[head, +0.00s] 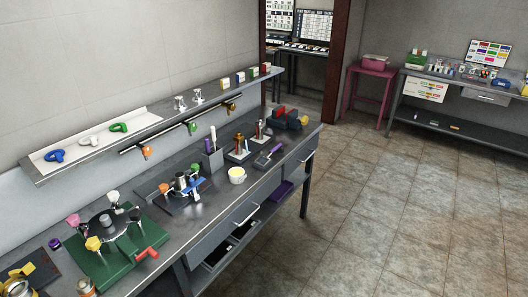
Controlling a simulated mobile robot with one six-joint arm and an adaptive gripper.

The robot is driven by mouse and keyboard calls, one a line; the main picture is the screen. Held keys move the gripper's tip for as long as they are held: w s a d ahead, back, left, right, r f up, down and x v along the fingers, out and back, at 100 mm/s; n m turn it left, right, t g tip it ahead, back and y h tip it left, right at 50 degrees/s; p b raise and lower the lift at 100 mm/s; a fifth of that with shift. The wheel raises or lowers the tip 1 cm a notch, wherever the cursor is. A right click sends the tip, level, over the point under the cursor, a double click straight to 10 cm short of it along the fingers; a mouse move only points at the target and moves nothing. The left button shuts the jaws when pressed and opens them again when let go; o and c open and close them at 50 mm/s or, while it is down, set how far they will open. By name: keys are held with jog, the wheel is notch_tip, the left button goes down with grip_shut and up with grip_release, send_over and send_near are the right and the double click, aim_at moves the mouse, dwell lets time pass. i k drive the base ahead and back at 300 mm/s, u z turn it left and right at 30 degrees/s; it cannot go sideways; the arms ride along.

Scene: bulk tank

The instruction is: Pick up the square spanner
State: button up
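I cannot tell for sure which thing is the square spanner; the tools in view are small. On the shelf a blue looped piece (55,156), a white one (88,141) and a green one (119,127) lie on a white mat (140,120). Below the shelf, an orange-ended piece (146,152), a green-ended piece (192,128) and a brass-coloured piece (230,107) hang from a rail. A grey holder (213,161) on the bench has a purple-handled tool (213,137) upright in it. My gripper is not in view.
The long steel bench (215,208) also carries a green fixture (118,248) with a red handle, a dark plate with coloured clamps (180,190), a yellow-white cup (237,175) and a red-blue device (288,117). The tiled floor (385,215) to the right is clear.

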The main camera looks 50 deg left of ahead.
aim_at(272, 151)
jog(key=u, duration=0.2)
jog(key=i, duration=0.75)
jog(key=u, duration=0.8)
jog(key=i, duration=0.5)
jog(key=u, duration=0.75)
jog(key=i, duration=0.55)
jog(key=u, duration=0.55)
jog(key=i, duration=0.75)
jog(key=z, duration=0.1)
jog(key=k, duration=0.5)
jog(key=u, duration=0.05)
